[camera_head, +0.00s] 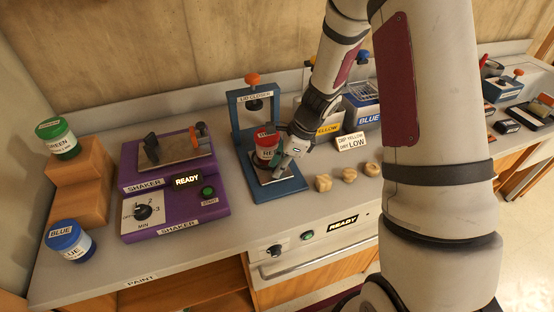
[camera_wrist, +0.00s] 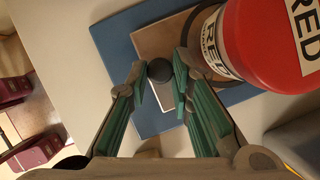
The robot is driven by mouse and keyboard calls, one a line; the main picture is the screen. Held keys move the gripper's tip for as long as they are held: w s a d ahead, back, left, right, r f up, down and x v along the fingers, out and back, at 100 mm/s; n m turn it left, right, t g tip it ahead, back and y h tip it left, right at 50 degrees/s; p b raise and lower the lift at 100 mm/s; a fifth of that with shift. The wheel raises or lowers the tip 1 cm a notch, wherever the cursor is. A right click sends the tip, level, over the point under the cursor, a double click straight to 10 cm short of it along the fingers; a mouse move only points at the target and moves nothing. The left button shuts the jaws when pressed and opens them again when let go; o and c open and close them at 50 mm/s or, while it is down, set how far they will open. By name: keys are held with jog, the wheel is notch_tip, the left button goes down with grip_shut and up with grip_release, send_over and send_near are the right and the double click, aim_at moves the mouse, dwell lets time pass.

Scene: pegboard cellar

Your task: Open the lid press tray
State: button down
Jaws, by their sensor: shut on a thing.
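The lid press is a blue frame (camera_head: 237,115) with an orange knob on top and a label that seems to read "LID CLOSER". Its tray, a brown-grey plate (camera_head: 264,177), lies on the blue base and also shows in the wrist view (camera_wrist: 158,41). A red can (camera_head: 264,154) labelled RED stands upright on the tray; in the wrist view it (camera_wrist: 262,40) is at upper right, beside my right finger. My gripper (camera_head: 280,166) reaches down at the tray's front right.
A purple shaker (camera_head: 172,192) stands left of the press, with green (camera_head: 58,138) and blue (camera_head: 68,240) cans beyond it. Labelled bins (camera_head: 365,108) stand behind my arm. The counter front is mostly clear.

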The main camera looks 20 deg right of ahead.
jog(key=shift+s, duration=1.15)
jog(key=c, duration=1.7)
grip_release()
jog(key=shift+r, duration=0.1)
jog(key=v, duration=1.1)
jog(key=shift+d+r, duration=0.2)
jog(key=shift+r, duration=0.15)
